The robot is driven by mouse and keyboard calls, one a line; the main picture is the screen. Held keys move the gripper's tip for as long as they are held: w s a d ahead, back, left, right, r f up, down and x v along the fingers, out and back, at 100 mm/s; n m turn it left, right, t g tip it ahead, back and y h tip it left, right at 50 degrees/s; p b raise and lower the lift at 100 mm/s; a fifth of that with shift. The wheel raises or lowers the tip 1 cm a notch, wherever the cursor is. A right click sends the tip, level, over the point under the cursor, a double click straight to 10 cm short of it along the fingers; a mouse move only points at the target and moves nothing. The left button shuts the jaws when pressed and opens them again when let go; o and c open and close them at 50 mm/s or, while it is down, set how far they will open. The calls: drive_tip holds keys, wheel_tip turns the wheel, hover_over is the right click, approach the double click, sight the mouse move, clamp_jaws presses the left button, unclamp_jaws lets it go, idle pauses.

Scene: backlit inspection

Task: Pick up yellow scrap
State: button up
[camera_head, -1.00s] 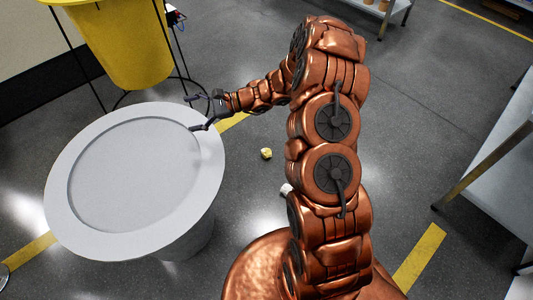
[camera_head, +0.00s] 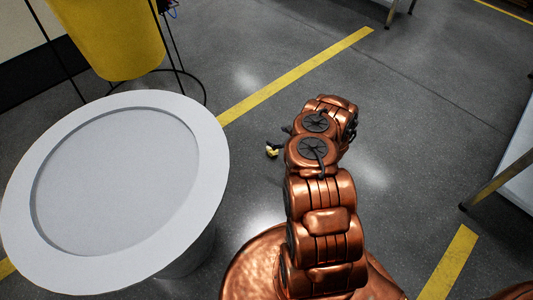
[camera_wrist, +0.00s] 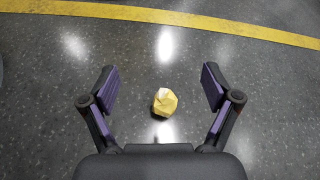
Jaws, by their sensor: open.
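The yellow scrap (camera_head: 271,153) is a small crumpled lump on the grey floor, to the right of the white round table. In the wrist view the scrap (camera_wrist: 165,102) lies between and a little beyond the spread fingers, near the middle of the picture. My gripper (camera_wrist: 160,88) is open and empty, with a wide gap between its dark fingers with purple pads. In the head view my arm reaches down toward the floor beside the scrap, and it hides most of the gripper. A dark finger shows next to the scrap there.
The white round table (camera_head: 212,150) stands at the left, close to the scrap. A yellow bin (camera_head: 115,40) in a black wire stand is behind it. A yellow floor line (camera_head: 300,75) crosses behind. Shelving with metal legs (camera_head: 495,180) stands at the right. Floor around the scrap is clear.

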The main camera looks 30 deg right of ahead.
drive_tip(key=h+b, duration=0.1)
drive_tip(key=b, duration=0.3)
hover_over(276, 154)
drive_tip(key=s, duration=0.4)
wheel_tip(276, 154, down, 8)
drive_tip(key=shift+m, duration=0.4)
drive_tip(key=f+b, duration=0.8)
drive_tip(key=shift+d+f, duration=0.15)
drive_tip(key=shift+d, duration=0.05)
drive_tip(key=shift+b+x, duration=1)
drive_tip(key=shift+x, duration=0.7)
drive_tip(key=shift+d+b+x, duration=0.15)
drive_tip(key=shift+b+x, duration=0.55)
drive_tip(key=shift+x, duration=0.4)
drive_tip(key=shift+d+b+x, duration=0.15)
drive_tip(key=shift+b+x, duration=0.5)
drive_tip(key=shift+x, duration=0.45)
drive_tip(key=shift+w, duration=0.1)
drive_tip(key=shift+c, duration=0.3)
drive_tip(key=c, duration=0.8)
